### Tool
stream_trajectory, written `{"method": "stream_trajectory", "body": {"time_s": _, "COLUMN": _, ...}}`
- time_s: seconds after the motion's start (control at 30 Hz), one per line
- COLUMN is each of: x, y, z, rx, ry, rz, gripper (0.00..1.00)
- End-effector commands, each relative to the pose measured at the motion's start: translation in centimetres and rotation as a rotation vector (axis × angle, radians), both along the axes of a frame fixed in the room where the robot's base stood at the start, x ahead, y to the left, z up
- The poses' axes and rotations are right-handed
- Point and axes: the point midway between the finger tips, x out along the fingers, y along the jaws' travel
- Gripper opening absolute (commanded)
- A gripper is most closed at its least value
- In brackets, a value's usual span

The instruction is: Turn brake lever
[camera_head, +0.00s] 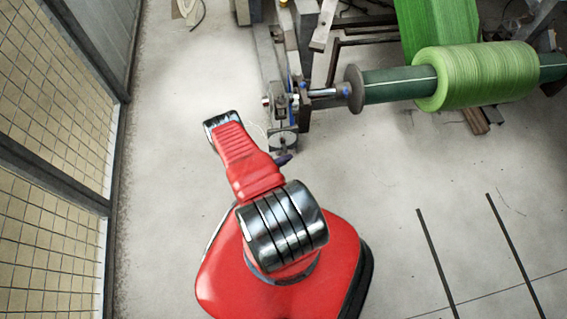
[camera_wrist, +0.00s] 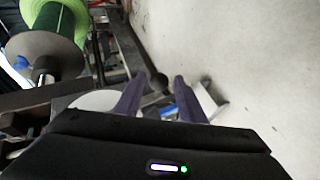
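In the wrist view, a dark rod with a round black knob, which looks like the brake lever (camera_wrist: 157,80), shows between and beyond the two purple fingers of my gripper (camera_wrist: 159,78). The fingers are spread, with a clear gap and no visible contact with the knob; its exact distance is hard to tell. In the head view, one purple fingertip of my gripper (camera_head: 283,159) shows beside my red arm, just below the machine's end stand. I cannot make out the lever in the head view.
The unwind stand (camera_head: 284,103) carries a dark green shaft (camera_head: 390,84) with a green roll (camera_head: 480,76). A pale round disc (camera_wrist: 92,101) lies close left of the fingers. Mesh fencing (camera_head: 50,90) runs along the left.

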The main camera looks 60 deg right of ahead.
Motion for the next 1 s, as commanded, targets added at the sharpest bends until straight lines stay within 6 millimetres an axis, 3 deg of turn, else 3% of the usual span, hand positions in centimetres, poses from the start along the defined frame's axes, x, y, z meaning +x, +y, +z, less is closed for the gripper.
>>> {"method": "stream_trajectory", "body": {"time_s": 0.47, "x": 0.2, "y": 0.6, "z": 0.3, "rx": -0.001, "ry": 0.003, "rz": 0.001, "gripper": 0.41}}
{"method": "stream_trajectory", "body": {"time_s": 1.0, "x": 3.2, "y": 6.0, "z": 3.1, "rx": -0.001, "ry": 0.003, "rz": 0.005, "gripper": 0.41}}
